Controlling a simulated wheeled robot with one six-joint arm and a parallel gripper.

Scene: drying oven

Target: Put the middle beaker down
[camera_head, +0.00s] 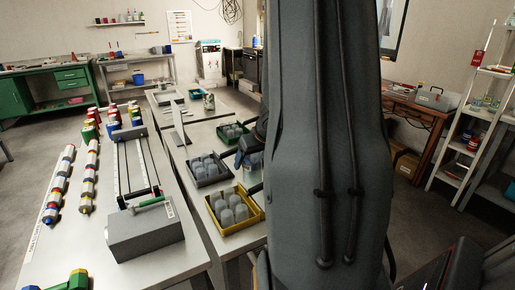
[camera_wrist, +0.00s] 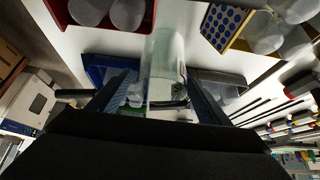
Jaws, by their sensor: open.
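A clear glass beaker (camera_wrist: 163,62) stands out in the wrist view, between the two blue-grey fingers of my gripper (camera_wrist: 158,98). The fingers are spread, with the beaker between them; whether either touches it I cannot tell. In the head view my gripper (camera_head: 248,150) is partly hidden behind my arm, and a bluish part of the beaker (camera_head: 253,166) shows just below it, right of the trays. Whether its base rests on the bench is hidden in that view.
On the bench are a yellow tray (camera_head: 259,219), a grey tray (camera_head: 200,185) and a green tray (camera_head: 219,137), holding containers. The wrist view shows a red tray (camera_wrist: 147,22), a blue tray (camera_wrist: 92,70) and a yellow tray (camera_wrist: 241,44) around the beaker. My arm blocks the head view's centre.

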